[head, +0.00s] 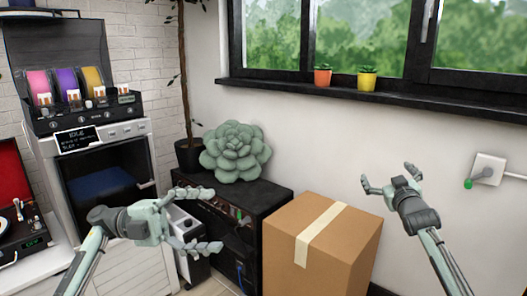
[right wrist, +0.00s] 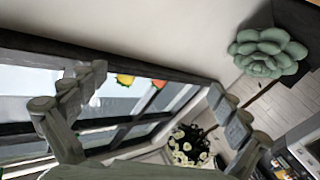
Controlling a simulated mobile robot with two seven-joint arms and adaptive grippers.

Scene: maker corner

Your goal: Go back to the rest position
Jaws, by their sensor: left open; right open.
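My left gripper (head: 212,220) is open and empty in the head view, in front of the black cabinet and left of the cardboard box. My right gripper (head: 386,180) is open and empty, raised in front of the white wall to the right of the box. Its two spread fingers also show in the right wrist view (right wrist: 150,115), with nothing between them. Neither gripper touches an object that I can see.
A taped cardboard box (head: 335,235) stands between my arms. A black cabinet (head: 262,205) bears a green succulent-shaped cushion (head: 235,152). A 3D printer (head: 105,165) and a record player (head: 18,215) are at left. Small pots (head: 367,81) stand on the window sill.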

